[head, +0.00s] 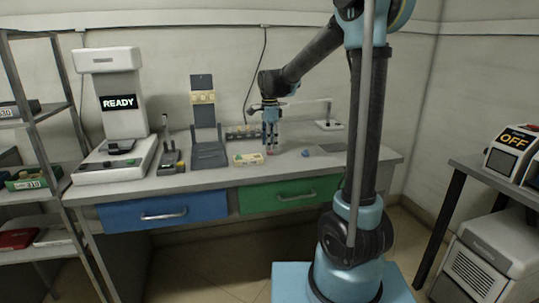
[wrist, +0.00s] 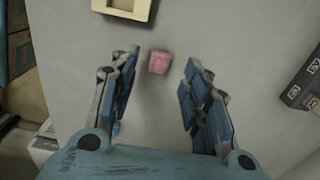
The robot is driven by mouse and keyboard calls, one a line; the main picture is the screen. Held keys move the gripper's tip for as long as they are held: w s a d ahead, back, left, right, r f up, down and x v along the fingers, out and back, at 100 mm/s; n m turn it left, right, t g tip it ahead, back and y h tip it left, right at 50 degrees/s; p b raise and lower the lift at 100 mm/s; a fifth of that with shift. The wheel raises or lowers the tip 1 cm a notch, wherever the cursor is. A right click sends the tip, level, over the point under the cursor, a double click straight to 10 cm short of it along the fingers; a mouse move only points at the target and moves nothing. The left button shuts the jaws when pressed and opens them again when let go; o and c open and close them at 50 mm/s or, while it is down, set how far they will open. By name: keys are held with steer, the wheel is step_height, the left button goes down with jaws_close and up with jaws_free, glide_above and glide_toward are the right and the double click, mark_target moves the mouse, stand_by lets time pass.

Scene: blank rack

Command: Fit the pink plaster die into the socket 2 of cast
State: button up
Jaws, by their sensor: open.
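The pink plaster die (wrist: 158,61) is a small pink block on the grey bench top. In the wrist view it shows between the tips of my two blue fingers, with a gap on each side. My gripper (wrist: 159,72) is open and empty, pointing down at the bench. In the head view my gripper (head: 270,145) is over the bench, just right of the cream cast (head: 248,159). In the wrist view only part of the cast (wrist: 112,12) shows at the top edge, with one square recess. The socket numbers cannot be read.
A dark rack (wrist: 303,85) lies at the right in the wrist view. A dark blue-grey stand (head: 207,150) is left of the cast. A small blue piece (head: 305,153) lies to the right of my gripper. A machine reading READY (head: 117,102) stands at the left end.

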steer(key=shift+f, duration=1.6)
steer(key=c, duration=1)
